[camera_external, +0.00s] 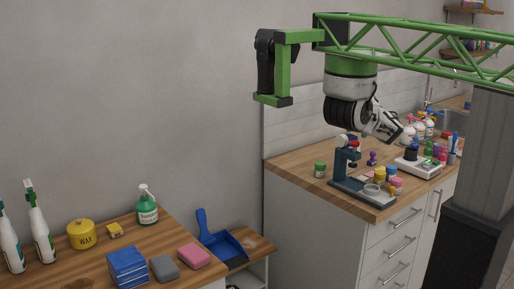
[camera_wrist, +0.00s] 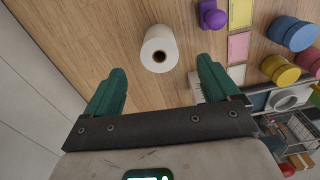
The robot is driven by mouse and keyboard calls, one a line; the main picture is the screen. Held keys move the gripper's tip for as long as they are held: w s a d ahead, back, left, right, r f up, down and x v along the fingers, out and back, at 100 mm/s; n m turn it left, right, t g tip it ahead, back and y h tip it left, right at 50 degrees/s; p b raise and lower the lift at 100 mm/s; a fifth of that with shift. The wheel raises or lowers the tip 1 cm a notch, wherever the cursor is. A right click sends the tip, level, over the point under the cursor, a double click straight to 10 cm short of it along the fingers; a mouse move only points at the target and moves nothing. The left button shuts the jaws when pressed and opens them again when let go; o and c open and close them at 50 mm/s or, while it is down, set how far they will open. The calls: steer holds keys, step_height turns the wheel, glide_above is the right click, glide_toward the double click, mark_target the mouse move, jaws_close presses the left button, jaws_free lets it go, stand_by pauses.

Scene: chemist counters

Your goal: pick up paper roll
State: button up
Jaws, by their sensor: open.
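The white paper roll (camera_wrist: 160,48) stands on the wooden counter in the wrist view, its brown core hole facing the camera. My gripper (camera_wrist: 161,66) shows two green fingers, spread apart. The roll lies just beyond the fingertips, about midway between them, and nothing is held. In the external view my wrist hangs over the right-hand counter, but the fingers are not clear there. I cannot make out the roll in that view.
Right of the roll are a purple pawn-shaped item (camera_wrist: 212,15) and several yellow, pink and blue jars (camera_wrist: 292,33). Counter left of the roll is clear.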

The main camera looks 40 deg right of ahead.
steer(key=f+p, duration=0.1)
steer(key=f, duration=0.4)
steer(key=f+p, duration=0.1)
steer(key=f, duration=0.3)
steer(key=shift+w+a+f, duration=0.1)
steer(key=shift+a+f, duration=0.1)
steer(key=shift+f, duration=0.15)
steer(key=c, duration=1.2)
